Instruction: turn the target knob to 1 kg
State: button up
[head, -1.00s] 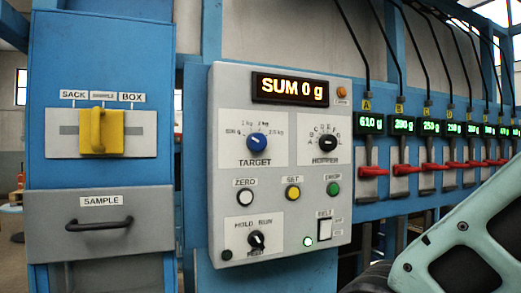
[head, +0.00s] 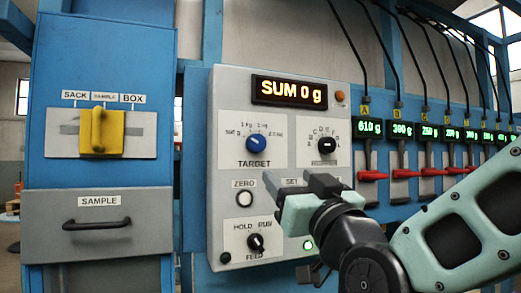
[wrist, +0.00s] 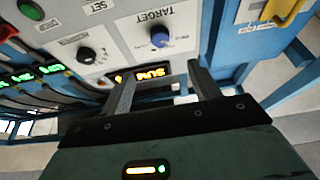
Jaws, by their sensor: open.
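The blue target knob (head: 257,142) sits on the grey control panel, above the word TARGET, with small weight marks around it. Its white pointer leans up and to the left; the exact mark is hard to read. The knob also shows in the wrist view (wrist: 159,38), upside down, beyond my fingers. My gripper (head: 293,183) is in front of the panel, below and right of the knob and apart from it. In the wrist view my gripper (wrist: 165,75) has its two fingers spread with nothing between them. The display (head: 289,92) reads SUM 0 g.
The black hopper knob (head: 327,145) is right of the target knob. The white ZERO button (head: 245,199) and the black feed knob (head: 256,242) are below. Red levers (head: 373,175) line the right. A yellow handle (head: 99,131) and a sample drawer (head: 97,224) are left.

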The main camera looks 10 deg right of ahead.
aim_at(258, 146)
jog(key=p+x, duration=0.4)
jog(key=x, duration=1.2)
jog(key=shift+p, duration=0.4)
jog(key=shift+f, duration=0.1)
jog(key=shift+c, duration=0.3)
jog(key=c, duration=0.9)
